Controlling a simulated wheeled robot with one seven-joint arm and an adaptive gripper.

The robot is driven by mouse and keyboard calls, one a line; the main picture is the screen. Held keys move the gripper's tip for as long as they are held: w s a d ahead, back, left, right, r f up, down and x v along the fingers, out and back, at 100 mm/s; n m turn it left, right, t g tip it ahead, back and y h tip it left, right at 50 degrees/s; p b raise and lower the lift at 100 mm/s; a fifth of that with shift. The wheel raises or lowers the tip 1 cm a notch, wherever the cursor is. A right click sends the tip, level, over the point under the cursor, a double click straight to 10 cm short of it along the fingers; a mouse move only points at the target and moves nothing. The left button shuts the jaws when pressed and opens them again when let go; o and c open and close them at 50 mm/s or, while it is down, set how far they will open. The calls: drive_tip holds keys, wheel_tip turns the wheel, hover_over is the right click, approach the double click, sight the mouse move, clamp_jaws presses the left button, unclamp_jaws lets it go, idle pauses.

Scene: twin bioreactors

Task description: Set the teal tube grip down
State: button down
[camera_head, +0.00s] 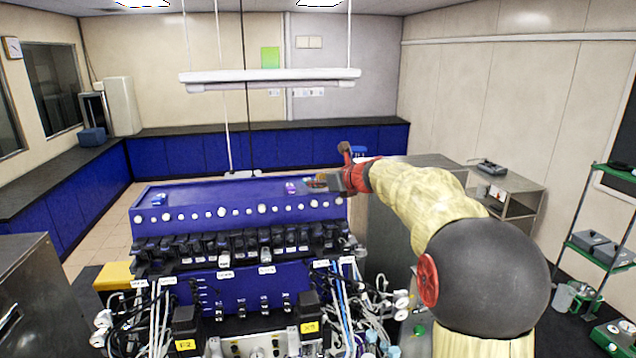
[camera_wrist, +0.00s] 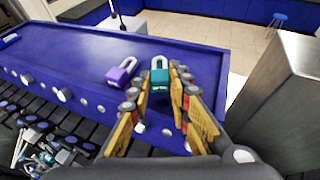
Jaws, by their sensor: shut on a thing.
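The teal tube grip (camera_wrist: 160,80) is a small padlock-shaped piece with a pale loop at its far end. In the wrist view it sits between the yellow-and-grey fingers of my gripper (camera_wrist: 161,92), which is shut on it. The head view shows my gripper (camera_head: 318,184) low over the right end of the blue bioreactor top (camera_head: 225,190); the teal piece is hard to make out there. Whether the teal piece touches the surface, I cannot tell. A similar purple piece (camera_wrist: 122,72) lies on the blue top just left of it, also visible in the head view (camera_head: 291,187).
A small blue piece (camera_head: 158,199) lies at the left end of the blue top. White knobs (camera_head: 222,212) line its front edge, with black fittings and tubing below. A grey steel cabinet (camera_wrist: 278,95) stands close on the right. The middle of the top is clear.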

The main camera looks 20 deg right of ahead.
drive_tip(key=shift+f+b, duration=0.35)
drive_tip(key=shift+f, duration=0.05)
drive_tip(key=shift+f, duration=0.15)
